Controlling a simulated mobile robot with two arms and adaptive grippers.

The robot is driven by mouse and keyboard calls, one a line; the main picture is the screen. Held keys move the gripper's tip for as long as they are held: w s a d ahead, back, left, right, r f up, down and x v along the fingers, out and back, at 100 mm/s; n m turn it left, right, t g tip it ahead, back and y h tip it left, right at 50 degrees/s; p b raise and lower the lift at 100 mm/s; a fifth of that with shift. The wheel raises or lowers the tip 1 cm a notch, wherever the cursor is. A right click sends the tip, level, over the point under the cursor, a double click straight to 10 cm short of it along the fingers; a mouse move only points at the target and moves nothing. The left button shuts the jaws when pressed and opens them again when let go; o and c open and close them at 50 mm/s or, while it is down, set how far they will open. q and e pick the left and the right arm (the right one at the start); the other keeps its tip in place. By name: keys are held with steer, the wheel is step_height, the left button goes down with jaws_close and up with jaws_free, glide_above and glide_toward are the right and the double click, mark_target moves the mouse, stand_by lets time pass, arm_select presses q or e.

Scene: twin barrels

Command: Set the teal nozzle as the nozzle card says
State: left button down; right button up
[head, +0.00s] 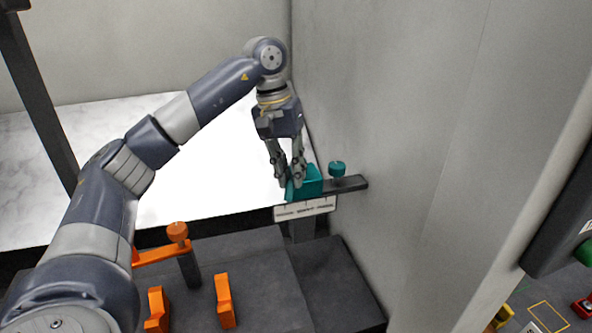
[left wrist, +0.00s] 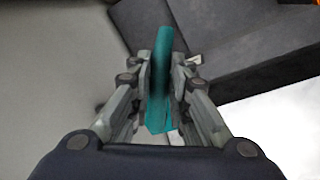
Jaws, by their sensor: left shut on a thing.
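The teal nozzle (head: 308,181) sits at the end of a dark bracket (head: 349,184) beside the grey wall. A teal knob (head: 337,168) stands on the bracket to its right. My left gripper (head: 289,182) points down and is shut on the nozzle. In the left wrist view the teal nozzle (left wrist: 161,75) runs between the two fingers. A white strip (head: 305,208) with small dark print lies just below the nozzle; I cannot read it. I cannot identify a separate nozzle card. My right gripper is out of view.
An orange arm with a knob (head: 177,233) and two orange upright pieces (head: 224,301) stand at lower left on dark grey blocks. A white marbled surface (head: 215,150) lies behind. The tall grey wall (head: 400,120) closes the right side. A green button (head: 586,251) shows at far right.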

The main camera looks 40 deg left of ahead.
arm_select(q)
steer(key=shift+s+a+m, duration=0.15)
steer(key=shift+a+m, duration=0.5)
steer(key=shift+m, duration=0.25)
steer(key=c, duration=1.5)
jaws_free()
steer(key=shift+a, duration=0.1)
steer(key=shift+s+a+r, duration=0.1)
steer(key=shift+a+r, duration=0.3)
steer(key=shift+r, duration=1.6)
steer(key=shift+s+a+r, duration=0.1)
steer(key=shift+a+r, duration=0.25)
steer(key=shift+r, duration=1.6)
steer(key=shift+s+a+r, duration=0.1)
steer(key=shift+a+r, duration=0.3)
steer(key=shift+r, duration=1.6)
